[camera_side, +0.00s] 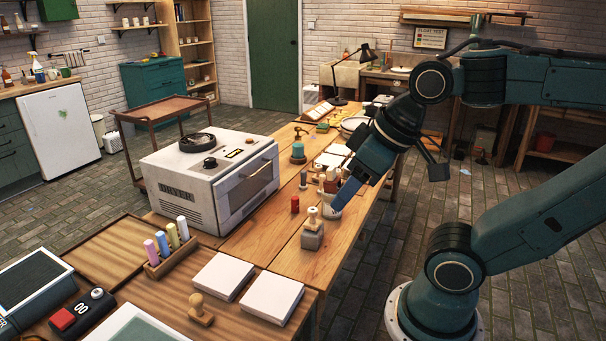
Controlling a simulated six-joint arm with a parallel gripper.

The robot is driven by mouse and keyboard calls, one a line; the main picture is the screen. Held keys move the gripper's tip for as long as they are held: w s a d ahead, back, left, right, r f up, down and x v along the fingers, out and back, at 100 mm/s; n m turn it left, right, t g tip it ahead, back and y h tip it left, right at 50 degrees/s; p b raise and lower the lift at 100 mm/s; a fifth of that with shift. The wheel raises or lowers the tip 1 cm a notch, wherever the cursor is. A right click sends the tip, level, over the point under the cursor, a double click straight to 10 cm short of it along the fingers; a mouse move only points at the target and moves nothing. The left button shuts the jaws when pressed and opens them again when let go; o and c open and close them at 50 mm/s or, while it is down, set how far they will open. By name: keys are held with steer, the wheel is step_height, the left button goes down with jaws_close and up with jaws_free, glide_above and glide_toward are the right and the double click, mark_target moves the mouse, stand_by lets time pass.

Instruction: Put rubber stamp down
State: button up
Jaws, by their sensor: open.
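A wooden stamp-like piece with a round knob (200,309) stands on the near part of the bench, in front of the white tiles. A second knobbed piece with a grey block base (313,236) stands upright near the bench's right edge. I cannot tell for sure which is the rubber stamp. My gripper (348,192) is open and points down and left over the right edge of the bench, just above and right of the grey-based piece. I see nothing held in it.
A white dryer (212,180) stands on the bench's left side. A rack of coloured sticks (171,257), two white tile stacks (222,276) (271,297) and a red-buttoned box (82,311) are nearer. A small red bottle (295,204) stands by my gripper.

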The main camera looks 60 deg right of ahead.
steer(key=shift+w, duration=0.1)
steer(key=w+a+f+m+g+y, duration=0.2)
steer(key=w+f+m, duration=0.25)
steer(key=w, duration=0.25)
steer(key=w+a+f+m+g+y, duration=0.1)
steer(key=w+f+m+y, duration=0.3)
steer(key=w, duration=0.3)
steer(key=w+d+f+m+t+y, duration=0.1)
steer(key=w+f+m+y, duration=0.2)
steer(key=f+m, duration=0.4)
steer(key=w+d+f+m+t+y, duration=0.1)
steer(key=w+f+m+y, duration=0.2)
steer(key=w+f+m, duration=0.2)
steer(key=shift+w+f+m+y, duration=0.3)
steer(key=shift+f+m, duration=0.75)
steer(key=shift+m, duration=1.3)
glide_toward(198, 307)
steer(key=shift+w+a+f, duration=0.25)
steer(key=shift+w+a, duration=0.4)
steer(key=shift+a, duration=0.15)
steer(key=shift+w+a+f, duration=0.3)
steer(key=shift+w+a, duration=0.4)
steer(key=shift+a, duration=0.1)
